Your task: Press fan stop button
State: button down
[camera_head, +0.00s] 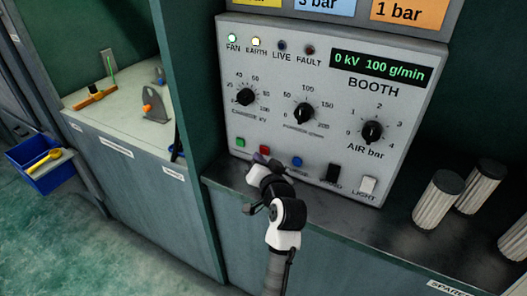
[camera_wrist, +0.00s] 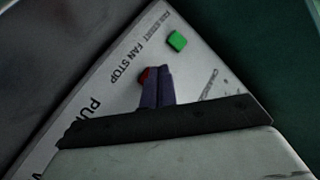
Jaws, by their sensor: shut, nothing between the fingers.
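The red fan stop button (camera_head: 265,149) is in the lower left of the booth control panel (camera_head: 290,75). My gripper (camera_head: 260,159) is shut and empty, with its tip just below and in front of this button. In the wrist view, the shut fingers (camera_wrist: 158,70) cover most of the red button (camera_wrist: 144,75), and only its left edge shows. I cannot tell whether the fingertips touch it. The green fan start button (camera_wrist: 177,41) is just beyond, and in the head view it (camera_head: 240,142) lies left of the red one. The green FAN lamp (camera_head: 232,38) is lit.
The blue button (camera_head: 297,161), black switch (camera_head: 333,173) and white light switch (camera_head: 367,185) lie to the right. White ribbed cylinders (camera_head: 438,199) stand on the dark shelf at right. A green wall edge (camera_head: 195,120) stands left of the panel.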

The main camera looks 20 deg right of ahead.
dwell(0.4)
jog(key=shift+w+d, duration=0.25)
jog(key=shift+d, duration=0.05)
jog(key=shift+w+d, duration=0.25)
jog(key=shift+d, duration=0.1)
dwell(0.7)
jog(key=shift+s+a, duration=0.1)
jog(key=shift+s+a+p, duration=0.3)
jog(key=shift+s+a, duration=0.15)
jog(key=shift+a, duration=0.1)
jog(key=shift+s+a+p, duration=0.2)
jog(key=shift+s+a, duration=0.55)
jog(key=shift+a, duration=0.25)
jog(key=shift+s+a+p, duration=0.15)
jog(key=shift+s+a, duration=0.6)
jog(key=shift+a, duration=0.25)
